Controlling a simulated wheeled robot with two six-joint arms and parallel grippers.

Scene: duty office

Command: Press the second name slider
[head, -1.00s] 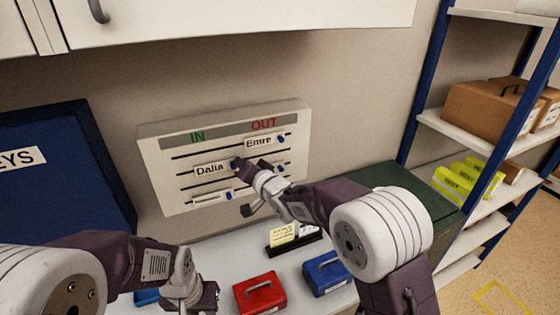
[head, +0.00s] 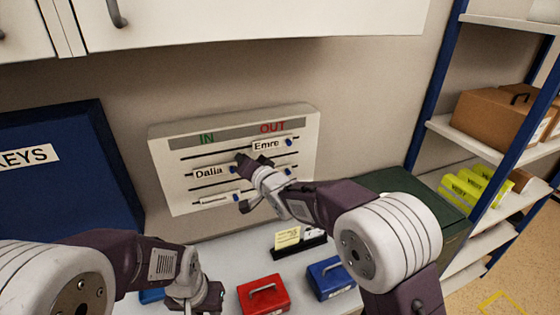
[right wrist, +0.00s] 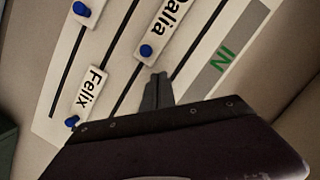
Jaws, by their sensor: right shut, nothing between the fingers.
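The white IN/OUT board (head: 160,185) hangs on the wall with name sliders on slots. My right gripper (head: 240,158) is shut and empty, close to the board beside that knob. In the wrist view its fingertips (right wrist: 157,80) look apart from the knob. My left gripper (head: 215,293) is low, over the counter; its jaws are unclear.
Emre (head: 266,146) is on the right of the top slot; Felix (right wrist: 90,92) is on a lower slot. A red box (head: 262,296), a blue box (head: 330,278) and a note holder (head: 298,245) stand on the counter below. A blue key cabinet (head: 60,190) is at left.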

